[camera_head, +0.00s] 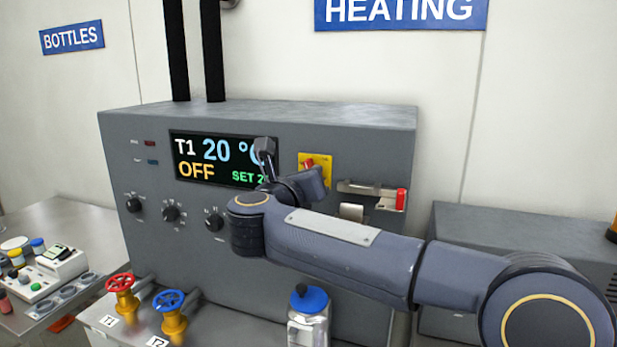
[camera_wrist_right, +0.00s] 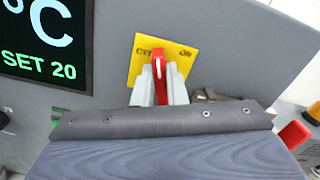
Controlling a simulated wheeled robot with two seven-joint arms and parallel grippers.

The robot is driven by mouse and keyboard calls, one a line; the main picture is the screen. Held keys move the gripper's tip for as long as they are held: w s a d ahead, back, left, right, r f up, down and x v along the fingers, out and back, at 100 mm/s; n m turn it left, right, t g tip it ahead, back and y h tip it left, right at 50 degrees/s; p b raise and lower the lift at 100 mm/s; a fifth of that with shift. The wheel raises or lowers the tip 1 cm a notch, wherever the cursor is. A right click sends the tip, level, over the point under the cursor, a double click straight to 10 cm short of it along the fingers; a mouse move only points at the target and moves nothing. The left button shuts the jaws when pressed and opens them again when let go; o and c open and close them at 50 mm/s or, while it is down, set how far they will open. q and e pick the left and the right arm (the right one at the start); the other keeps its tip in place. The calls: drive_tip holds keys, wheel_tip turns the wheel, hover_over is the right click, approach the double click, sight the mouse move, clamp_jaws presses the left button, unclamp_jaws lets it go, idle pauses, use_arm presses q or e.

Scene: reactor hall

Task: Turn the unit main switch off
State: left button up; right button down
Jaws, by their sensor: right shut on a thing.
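The unit main switch is a red lever (camera_head: 309,163) on a yellow plate (camera_head: 325,162) on the front of the grey heating unit. In the right wrist view, the red lever (camera_wrist_right: 160,82) stands nearly upright on the yellow plate (camera_wrist_right: 187,65), marked OFF on the left and ON on the right. Its top is close to the OFF mark and partly covers it. My right gripper (camera_wrist_right: 159,76) is shut on the lever, with a pale finger on each side. In the head view my wrist hides part of the plate. My left gripper is not in view.
The unit's display (camera_head: 215,160) reads T1 20 °C, OFF. A red-handled latch (camera_head: 396,198) is just right of the switch.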

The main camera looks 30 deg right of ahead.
drive_tip(key=shift+w+a+f+n+p, duration=0.15)
drive_tip(key=shift+n+p, duration=1)
drive_tip(key=shift+n, duration=2.3)
drive_tip(key=shift+f+n+p, duration=0.1)
drive_tip(key=shift+n+p, duration=1)
drive_tip(key=shift+n, duration=2.35)
drive_tip(key=c, duration=1.5)
unclamp_jaws()
drive_tip(key=shift+o, duration=0.2)
